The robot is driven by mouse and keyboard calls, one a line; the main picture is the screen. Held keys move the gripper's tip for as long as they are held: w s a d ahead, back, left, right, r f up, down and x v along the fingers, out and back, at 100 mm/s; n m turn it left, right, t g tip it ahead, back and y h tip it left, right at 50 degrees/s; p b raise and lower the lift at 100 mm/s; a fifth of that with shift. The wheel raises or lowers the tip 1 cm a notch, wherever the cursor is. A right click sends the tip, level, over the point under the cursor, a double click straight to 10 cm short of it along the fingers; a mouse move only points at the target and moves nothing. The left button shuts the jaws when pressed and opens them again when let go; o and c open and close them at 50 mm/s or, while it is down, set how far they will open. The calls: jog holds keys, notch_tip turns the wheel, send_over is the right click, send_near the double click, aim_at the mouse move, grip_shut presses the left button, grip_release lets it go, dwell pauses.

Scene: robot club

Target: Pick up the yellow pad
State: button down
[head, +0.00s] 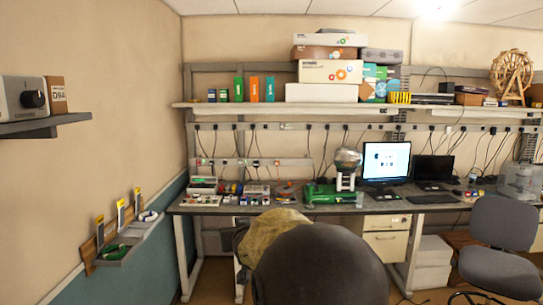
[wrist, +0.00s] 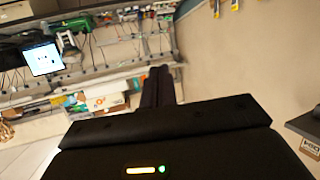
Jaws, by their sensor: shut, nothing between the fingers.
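I cannot make out for certain which thing is the yellow pad. Several upright yellow-faced items, one of them a narrow yellow piece (head: 121,213), stand along the small wall ledge at the left in the head view. Small yellow pieces (wrist: 235,5) also show at the top edge of the wrist view. A yellow striped item (head: 399,97) sits on the long shelf. My gripper (wrist: 160,72) shows in the wrist view with its dark fingers together and nothing between them, well away from these items. It is not in the head view.
A long workbench (head: 325,209) with tools and a lit monitor (head: 387,163) runs along the back wall. A dark chair (head: 320,265) and a grey office chair (head: 500,245) stand before it. A grey shelf (head: 40,125) juts from the left wall.

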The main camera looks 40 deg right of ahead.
jog(key=s+a+f+n+g+y, duration=0.1)
jog(key=s+a+f+g, duration=0.3)
jog(key=f, duration=0.3)
jog(key=s+a+f+n+g+y, duration=0.1)
jog(key=s+a+f+y, duration=0.1)
jog(key=s+a+f, duration=0.3)
jog(key=s+a+f+g, duration=0.3)
jog(key=s+a+f, duration=0.2)
jog(key=s, duration=0.2)
jog(key=s+a+f+n+g+y, duration=0.1)
jog(key=s+a+f+g, duration=0.2)
jog(key=s+a+f, duration=0.2)
jog(key=shift+s+f, duration=0.35)
jog(key=shift+s, duration=0.9)
jog(key=c, duration=2.1)
grip_release()
jog(key=shift+w+d, duration=0.1)
